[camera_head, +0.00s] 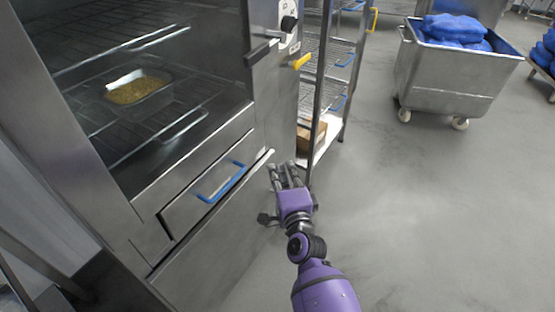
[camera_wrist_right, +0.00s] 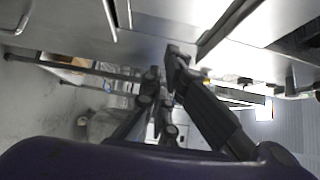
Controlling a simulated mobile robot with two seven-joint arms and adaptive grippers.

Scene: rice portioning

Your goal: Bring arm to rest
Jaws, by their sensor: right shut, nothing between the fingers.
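My right gripper (camera_head: 287,176) is at the end of my purple arm, low beside the front corner of the steel oven (camera_head: 210,250). Its dark fingers are together with nothing between them. The right wrist view shows its fingers (camera_wrist_right: 165,75) close up, in front of steel panels. I cannot tell whether they touch the oven. My left gripper is not in view.
A pan of grain (camera_head: 140,88) sits on a rack behind the oven glass. A drawer with a blue handle (camera_head: 221,182) is below. A wire shelf rack (camera_head: 322,80) stands right of the oven. A steel cart (camera_head: 450,75) holds blue bags.

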